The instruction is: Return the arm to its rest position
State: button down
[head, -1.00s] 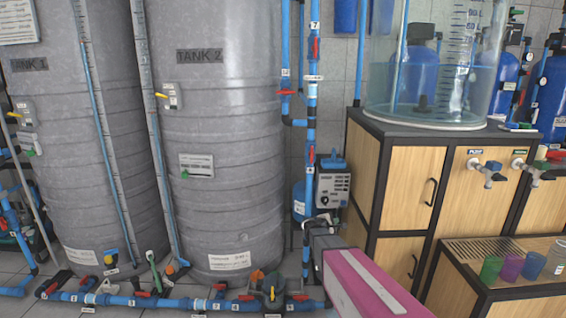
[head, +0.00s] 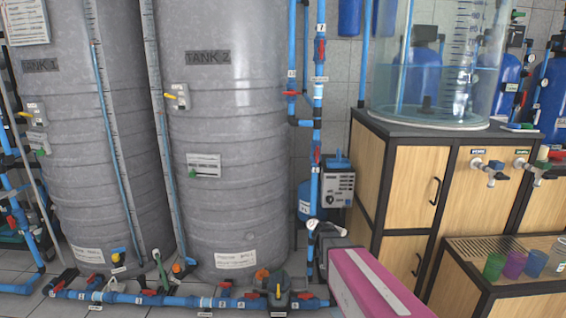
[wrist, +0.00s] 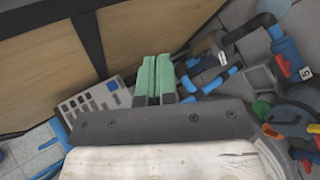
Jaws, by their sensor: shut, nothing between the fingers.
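My arm shows in the head view as a pink link at the bottom, right of centre, reaching forward low between the tanks and the wooden cabinet (head: 395,190). In the wrist view my gripper (wrist: 156,75) has two green fingers side by side, pressed together with nothing between them. The fingertips cannot be made out in the head view. Behind the fingers the wrist view shows a grey control box (wrist: 88,103) and blue pipes. The arm holds nothing.
Two tall grey tanks (head: 225,140) fill the left. Blue floor pipes with valves (head: 180,301) run along their base. A dosing pump (head: 338,185) stands beside the cabinet. A clear cylinder (head: 440,75) sits on top. Coloured cups (head: 515,265) stand on a low bench at right.

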jog(key=s+a+m+g+y, duration=0.2)
jog(key=s+a+m+y, duration=0.2)
jog(key=s, duration=0.6)
jog(key=s+a+m+g+y, duration=0.3)
jog(key=s+a+m+y, duration=0.1)
jog(key=s, duration=0.6)
jog(key=shift+a+f+y, duration=0.15)
jog(key=shift+y, duration=0.35)
